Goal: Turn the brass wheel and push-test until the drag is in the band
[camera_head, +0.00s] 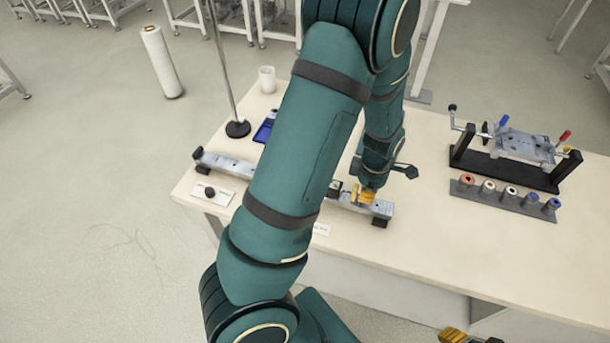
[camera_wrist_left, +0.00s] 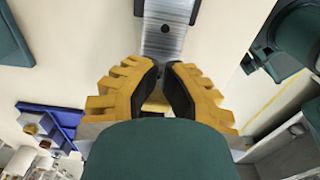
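A long grey metal track (camera_head: 230,166) lies on the pale bench, and its middle is hidden behind my left arm. The track's right end (camera_head: 381,208) also shows at the top of the left wrist view (camera_wrist_left: 165,38). My left gripper (camera_head: 364,196) is over the track near that right end. Its yellow fingers (camera_wrist_left: 166,72) are close together in the wrist view, with a small gap between the black pads. A yellow or brass-coloured part shows in the gap; I cannot tell whether it is the brass wheel. My right gripper (camera_head: 455,336) shows only partly at the bottom edge.
A white card with a dark knob (camera_head: 210,192) lies before the track's left end. A stand's round base (camera_head: 238,129), a blue tray (camera_head: 264,131) and a white cup (camera_head: 267,79) are behind. A black fixture (camera_head: 505,168) and a rack of rollers (camera_head: 508,199) stand right.

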